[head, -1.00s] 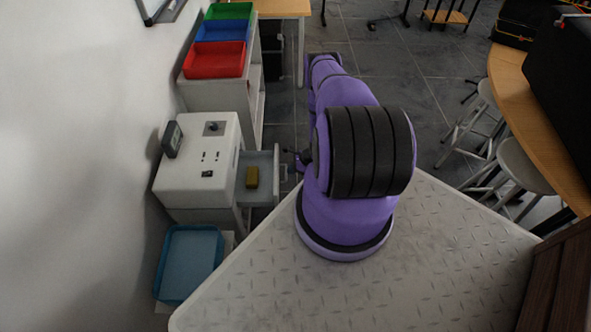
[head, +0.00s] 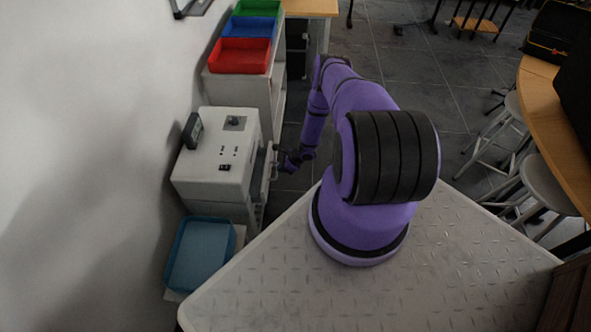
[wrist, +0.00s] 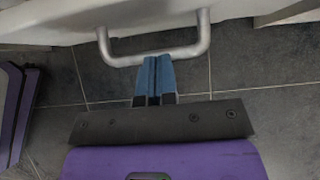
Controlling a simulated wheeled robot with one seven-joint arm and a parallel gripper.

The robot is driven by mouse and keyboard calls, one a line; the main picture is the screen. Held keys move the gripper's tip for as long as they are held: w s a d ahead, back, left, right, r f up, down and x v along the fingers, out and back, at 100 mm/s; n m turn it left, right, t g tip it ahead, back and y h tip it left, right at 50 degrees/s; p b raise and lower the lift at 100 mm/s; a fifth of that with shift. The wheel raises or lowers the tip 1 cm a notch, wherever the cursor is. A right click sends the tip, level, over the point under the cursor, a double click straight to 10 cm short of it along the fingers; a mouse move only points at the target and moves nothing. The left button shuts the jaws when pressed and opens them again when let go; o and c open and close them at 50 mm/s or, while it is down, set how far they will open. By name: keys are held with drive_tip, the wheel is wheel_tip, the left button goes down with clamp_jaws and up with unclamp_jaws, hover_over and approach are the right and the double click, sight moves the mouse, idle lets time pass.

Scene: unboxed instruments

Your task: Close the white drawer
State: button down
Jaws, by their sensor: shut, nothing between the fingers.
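The white drawer (head: 266,172) is in the side of the white instrument cabinet (head: 213,160) in the head view. Only a narrow strip of it stands out from the cabinet, and its inside is hidden. In the wrist view the drawer front (wrist: 70,22) spans the top, with its grey bar handle (wrist: 106,45) in front. My gripper (wrist: 153,62) is shut and empty, its blue fingertips at the middle of the handle bar. They look in contact with it. In the head view my gripper (head: 279,163) is small beside the drawer front.
A blue tray (head: 202,253) lies beside the cabinet at the near side. Red (head: 240,56), blue and green trays stand on a shelf behind it. Stools and a wooden counter are at the right. Dark tiled floor is open beyond my arm.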

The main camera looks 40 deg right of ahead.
drive_tip(key=shift+w+a, duration=1)
drive_tip(key=shift+w, duration=0.2)
drive_tip(key=shift+w+a, duration=1)
drive_tip(key=shift+w, duration=0.15)
approach(268, 167)
drive_tip(key=d, duration=0.1)
drive_tip(key=s+d+f, duration=0.2)
drive_tip(key=shift+d, duration=0.4)
